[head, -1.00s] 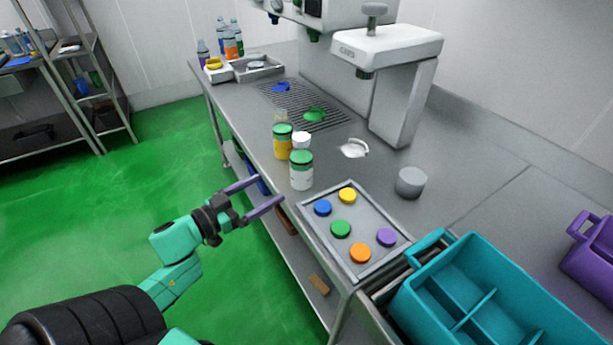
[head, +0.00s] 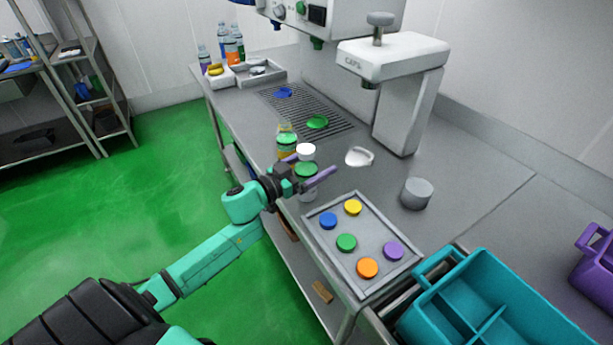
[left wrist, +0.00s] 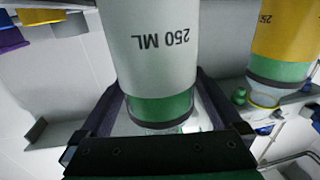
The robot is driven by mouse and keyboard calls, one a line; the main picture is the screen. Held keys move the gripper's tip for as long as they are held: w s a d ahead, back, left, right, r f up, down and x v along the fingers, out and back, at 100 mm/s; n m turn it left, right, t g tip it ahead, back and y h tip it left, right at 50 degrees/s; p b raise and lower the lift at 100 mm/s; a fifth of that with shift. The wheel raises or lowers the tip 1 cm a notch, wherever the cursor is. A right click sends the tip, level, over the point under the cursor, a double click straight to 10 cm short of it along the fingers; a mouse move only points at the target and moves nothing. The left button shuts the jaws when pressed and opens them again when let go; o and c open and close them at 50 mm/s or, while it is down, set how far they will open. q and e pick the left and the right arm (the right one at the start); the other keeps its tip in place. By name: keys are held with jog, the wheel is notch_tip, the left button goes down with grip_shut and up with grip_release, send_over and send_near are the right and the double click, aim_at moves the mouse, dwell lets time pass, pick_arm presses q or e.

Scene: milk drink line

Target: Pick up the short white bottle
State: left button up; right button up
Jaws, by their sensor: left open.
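The short white bottle (head: 309,194) stands on the near left edge of the steel counter. It has a green band and a whitish top. My left gripper (head: 318,163) is open, with one purple finger on the near side of the bottle and the other partly hidden behind it. In the left wrist view the white bottle (left wrist: 155,50), marked 250 ML, appears upside down between the spread fingers. Whether either finger touches it I cannot tell. My right gripper is not in view.
A yellow bottle with a green band (head: 286,141) stands close behind the white one and also shows in the left wrist view (left wrist: 285,40). A tray (head: 376,219) of coloured caps lies in front. A grey cylinder (head: 416,194) and a teal crate (head: 480,262) are to the right.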

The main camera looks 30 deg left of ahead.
pick_arm(q)
grip_shut()
